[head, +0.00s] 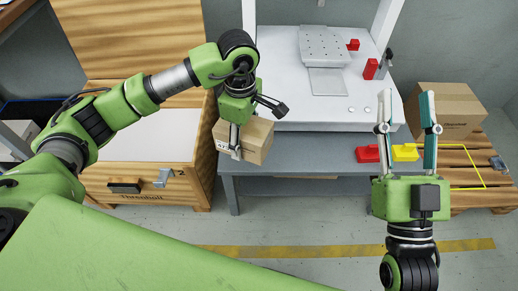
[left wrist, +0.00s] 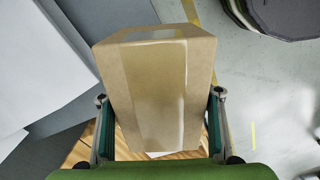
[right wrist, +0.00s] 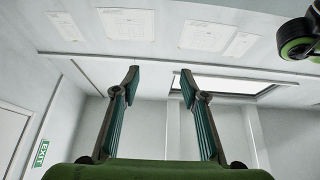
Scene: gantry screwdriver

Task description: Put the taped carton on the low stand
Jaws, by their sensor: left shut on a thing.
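The taped carton (head: 257,142) is a brown box held in the air by my left gripper (head: 248,128), in front of the white machine's left corner. In the left wrist view the carton (left wrist: 150,90) fills the space between the two fingers, with a broad glossy tape strip along it. A low slatted wooden stand (head: 503,197) with a yellow outline is at the far right in the head view. My right gripper (head: 407,112) points away from me, fingers apart and empty, left of that stand. The right wrist view shows only wall and ceiling between its fingers.
A larger carton (head: 446,112) stands on the back of the slatted stand. A grey workbench (head: 300,160) carries the white machine (head: 300,90), with red (head: 367,153) and yellow (head: 404,152) parts on it. A wooden crate (head: 135,178) is at left. The floor in front is clear.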

